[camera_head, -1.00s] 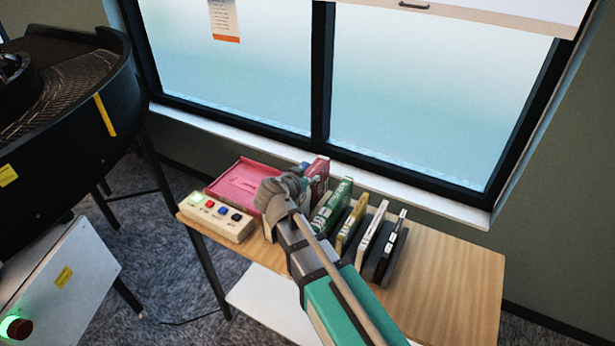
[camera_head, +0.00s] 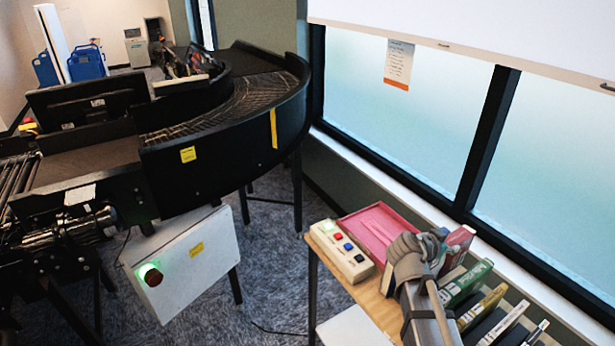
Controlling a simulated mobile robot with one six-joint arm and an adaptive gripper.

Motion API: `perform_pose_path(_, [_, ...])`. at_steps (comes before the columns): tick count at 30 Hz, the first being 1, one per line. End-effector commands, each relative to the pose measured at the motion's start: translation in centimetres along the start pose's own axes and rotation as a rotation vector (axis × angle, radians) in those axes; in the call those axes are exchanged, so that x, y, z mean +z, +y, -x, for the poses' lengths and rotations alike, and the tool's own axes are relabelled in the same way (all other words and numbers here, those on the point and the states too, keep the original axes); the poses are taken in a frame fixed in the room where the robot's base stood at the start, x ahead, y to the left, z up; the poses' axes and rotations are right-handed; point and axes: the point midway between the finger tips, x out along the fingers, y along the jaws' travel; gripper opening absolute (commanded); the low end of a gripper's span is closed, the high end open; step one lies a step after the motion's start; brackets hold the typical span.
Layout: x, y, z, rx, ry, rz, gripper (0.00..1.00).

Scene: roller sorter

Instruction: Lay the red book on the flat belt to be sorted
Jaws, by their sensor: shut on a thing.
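The red book (camera_head: 458,240) stands upright at the far side of the wooden table, beside the row of other books. My gripper (camera_head: 437,236) is at its left side, shut on it; my wrist hides the fingertips and much of the book. The flat belt (camera_head: 88,163) is the dark straight section at the left, between the rollers and the curved belt (camera_head: 235,105).
A pink tray (camera_head: 368,229) and a button box (camera_head: 340,250) lie left of my gripper. A green book (camera_head: 468,283), a yellow book (camera_head: 484,306) and others stand right. A white control cabinet (camera_head: 190,262) stands below the conveyor. Carpet lies between conveyor and table.

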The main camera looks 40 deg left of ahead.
Motion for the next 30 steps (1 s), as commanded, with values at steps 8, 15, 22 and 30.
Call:
perform_pose_path(8, [-2.7,0.0,1.1,0.0,0.001,0.001,0.0])
perform_pose_path(15, [-6.0,0.0,2.5,0.0,0.001,0.001,0.0])
perform_pose_path(22, [-8.7,0.0,3.6,0.0,0.001,0.001,0.0])
perform_pose_path(30, [-10.0,0.0,4.1,0.0,0.001,0.001,0.0])
